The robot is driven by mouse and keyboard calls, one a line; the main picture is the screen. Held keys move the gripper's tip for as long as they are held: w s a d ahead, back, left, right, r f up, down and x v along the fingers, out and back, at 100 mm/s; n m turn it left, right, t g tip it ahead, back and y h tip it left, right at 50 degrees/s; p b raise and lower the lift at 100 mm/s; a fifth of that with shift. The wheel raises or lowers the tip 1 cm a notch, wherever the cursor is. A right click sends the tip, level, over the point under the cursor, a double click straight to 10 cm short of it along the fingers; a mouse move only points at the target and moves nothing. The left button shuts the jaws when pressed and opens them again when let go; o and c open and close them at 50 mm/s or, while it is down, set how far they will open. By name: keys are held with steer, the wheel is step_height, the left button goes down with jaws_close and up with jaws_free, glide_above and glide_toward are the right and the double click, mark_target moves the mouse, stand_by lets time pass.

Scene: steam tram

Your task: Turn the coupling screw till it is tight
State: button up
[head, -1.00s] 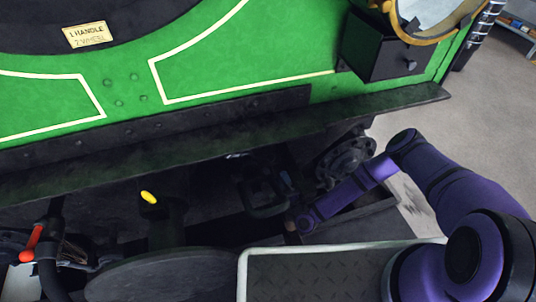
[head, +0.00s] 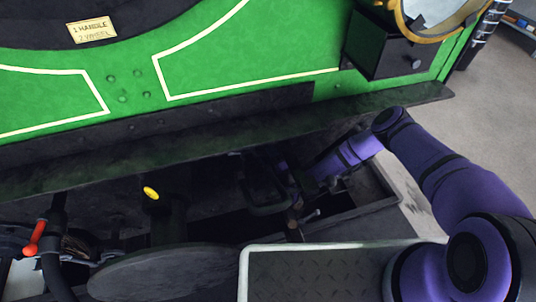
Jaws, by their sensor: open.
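Below the green tram's dark buffer beam (head: 200,140), a dark link loop (head: 266,208) hangs in shadow. Just right of it is a dark rod-like part with a short pale bar (head: 311,216), which looks like the coupling screw and its handle. My purple arm reaches in from the right under the beam. My gripper (head: 287,180) is in deep shadow at the arm's end, behind and above the pale bar. It is open; its fingers are hard to make out, and I see nothing held. I cannot tell whether it touches the screw.
A round dark buffer plate (head: 165,272) and a pale-edged tread-plate step (head: 330,272) lie in front. A red-handled hose cock (head: 35,238) is at left, a yellow knob (head: 151,193) at centre left.

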jaws_close()
steer(key=shift+w+d+r+n+g, duration=0.15)
steer(key=shift+r+n, duration=0.1)
steer(key=shift+n, duration=0.2)
steer(key=shift+d+r+n+g, duration=0.1)
steer(key=shift+r+n+g, duration=0.1)
steer(key=shift+n, duration=0.25)
steer(key=shift+y, duration=0.3)
jaws_free()
steer(key=shift+r, duration=0.1)
steer(key=v, duration=1.1)
